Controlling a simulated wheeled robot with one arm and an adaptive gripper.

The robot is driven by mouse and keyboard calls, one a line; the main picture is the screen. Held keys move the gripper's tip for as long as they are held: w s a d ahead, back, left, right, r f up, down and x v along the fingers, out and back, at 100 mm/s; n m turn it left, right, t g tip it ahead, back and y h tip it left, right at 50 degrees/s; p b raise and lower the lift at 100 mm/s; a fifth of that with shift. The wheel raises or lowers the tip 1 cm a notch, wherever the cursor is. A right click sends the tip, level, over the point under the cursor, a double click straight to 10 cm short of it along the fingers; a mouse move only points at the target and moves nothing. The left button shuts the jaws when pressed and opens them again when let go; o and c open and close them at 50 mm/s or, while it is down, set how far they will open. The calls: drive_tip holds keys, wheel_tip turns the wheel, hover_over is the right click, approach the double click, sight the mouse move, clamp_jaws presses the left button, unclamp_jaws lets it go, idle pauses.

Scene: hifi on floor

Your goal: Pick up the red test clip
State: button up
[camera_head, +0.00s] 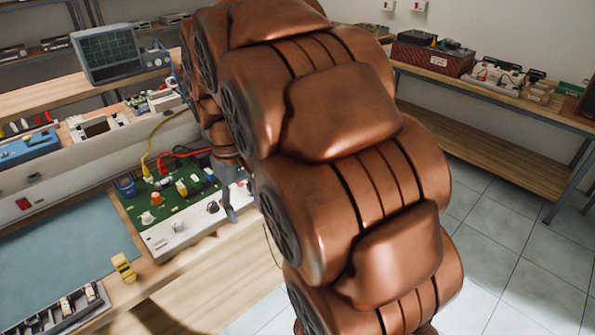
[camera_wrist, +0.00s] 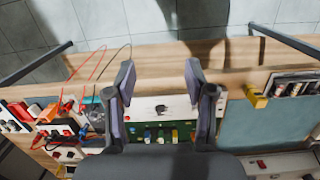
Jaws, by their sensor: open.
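In the head view a small red piece (camera_head: 163,168) with a red lead stands on the green circuit board (camera_head: 168,204); it looks like the red test clip, but is too small to be sure. In the wrist view red leads run to small red-orange pieces (camera_wrist: 68,106) left of my fingers; I cannot tell which is the clip. My gripper (camera_wrist: 160,75) is open and empty, its fingers apart above the white panel (camera_wrist: 150,106) with a black knob. In the head view my gripper (camera_head: 236,203) is at the board's right end, partly hidden by my arm.
A yellow object (camera_head: 123,267) lies at the bench's front edge beside a blue-green mat (camera_head: 70,250). A yellow cable (camera_head: 150,145) loops over the board's back. An oscilloscope (camera_head: 107,53) stands on the shelf behind. Another bench (camera_head: 500,110) is at the right, with tiled floor between.

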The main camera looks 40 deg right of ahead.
drive_tip(key=w+d, duration=1)
drive_tip(key=w, duration=0.1)
drive_tip(key=shift+n+t, duration=0.4)
drive_tip(key=shift+t, duration=0.2)
drive_tip(key=w+d+f, duration=0.3)
drive_tip(key=d+f, duration=0.1)
drive_tip(key=d, duration=0.4)
drive_tip(key=w+d+f, duration=0.3)
drive_tip(key=d, duration=0.5)
drive_tip(key=w+d+f+b, duration=0.1)
drive_tip(key=w+d+f, duration=0.2)
drive_tip(key=d, duration=0.5)
drive_tip(key=shift+w+d+f, duration=0.1)
drive_tip(key=shift+w+f, duration=0.15)
drive_tip(key=shift+f, duration=0.55)
drive_tip(key=shift+d+f, duration=0.2)
drive_tip(key=shift+d, duration=0.05)
drive_tip(key=shift+s+d+f+p, duration=0.15)
drive_tip(key=shift+f+p, duration=0.5)
drive_tip(key=shift+f, duration=1.25)
drive_tip(key=shift+s+f+p, duration=0.25)
drive_tip(key=shift+f+p, duration=0.4)
drive_tip(key=shift+f, duration=1.25)
drive_tip(key=shift+c, duration=0.3)
clamp_jaws()
